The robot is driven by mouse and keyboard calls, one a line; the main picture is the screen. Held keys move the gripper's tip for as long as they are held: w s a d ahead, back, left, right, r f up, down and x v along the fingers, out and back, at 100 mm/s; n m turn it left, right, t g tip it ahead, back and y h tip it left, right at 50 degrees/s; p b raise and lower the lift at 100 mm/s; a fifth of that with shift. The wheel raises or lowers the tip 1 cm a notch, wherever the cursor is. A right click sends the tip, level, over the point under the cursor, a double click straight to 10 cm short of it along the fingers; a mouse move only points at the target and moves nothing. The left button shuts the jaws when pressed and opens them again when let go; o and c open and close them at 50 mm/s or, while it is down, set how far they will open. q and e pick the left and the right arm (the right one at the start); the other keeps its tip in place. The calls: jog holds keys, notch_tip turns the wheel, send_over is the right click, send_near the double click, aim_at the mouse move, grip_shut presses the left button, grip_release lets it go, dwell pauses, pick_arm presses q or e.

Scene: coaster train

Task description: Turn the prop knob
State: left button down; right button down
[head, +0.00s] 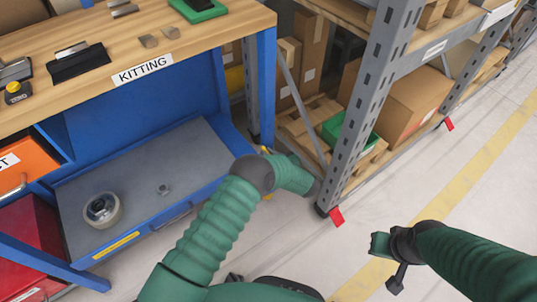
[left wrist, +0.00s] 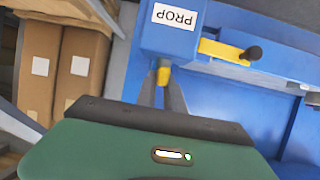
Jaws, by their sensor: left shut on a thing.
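The blue box (left wrist: 207,32) with an upside-down white PROP label (left wrist: 178,17) shows in the left wrist view. A small yellow piece (left wrist: 164,77), seemingly the prop knob, sits below the label. My left gripper (left wrist: 163,84) is shut on it with its two grey fingers on either side. In the head view my left forearm reaches to the blue table leg; its fingers are hidden there. A small bit of yellow (head: 265,150) shows by that leg. My right gripper (head: 385,250) is at the lower right over the floor, away from the table; its fingers are unclear.
The wooden KITTING table (head: 190,50) holds small parts. A grey shelf post (head: 375,95) stands close right of my left wrist. The floor at right is clear.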

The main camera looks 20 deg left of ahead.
pick_arm(q)
jog(key=c, duration=1.4)
grip_release()
jog(key=shift+c, duration=0.2)
jog(key=p+v, duration=0.7)
jog(key=v, duration=0.9)
jog(key=shift+s+d, duration=0.2)
jog(key=shift+d, duration=0.15)
